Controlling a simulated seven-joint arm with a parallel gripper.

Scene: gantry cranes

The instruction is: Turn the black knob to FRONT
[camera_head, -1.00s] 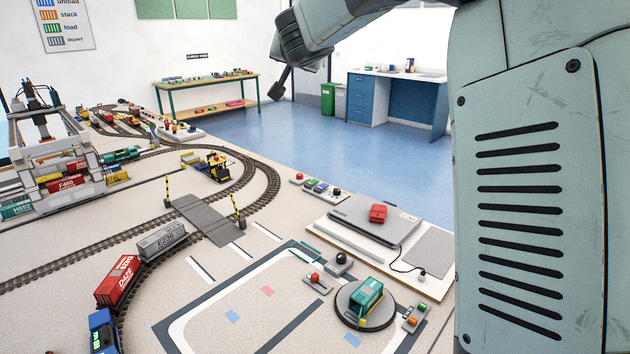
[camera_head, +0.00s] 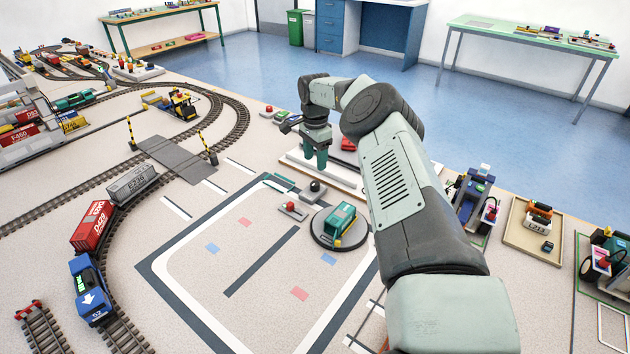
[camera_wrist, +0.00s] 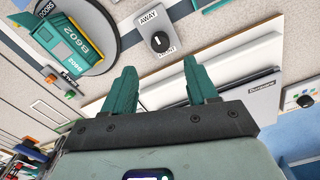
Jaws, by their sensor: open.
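The black knob (camera_wrist: 160,42) sits on a small grey box in the wrist view, between an AWAY label and a FRONT label. A short white mark shows on its face; I cannot tell firmly which label it points to. In the head view my gripper (camera_head: 315,160) hangs above the board behind the knob.
A teal B602 locomotive (camera_wrist: 82,42) stands on the round turntable (camera_head: 318,236) beside the knob. A red-button box (camera_head: 290,208) is close on the left. A flat grey Dunmere panel (camera_wrist: 262,98) lies below the fingers. The marked mat in front is mostly clear.

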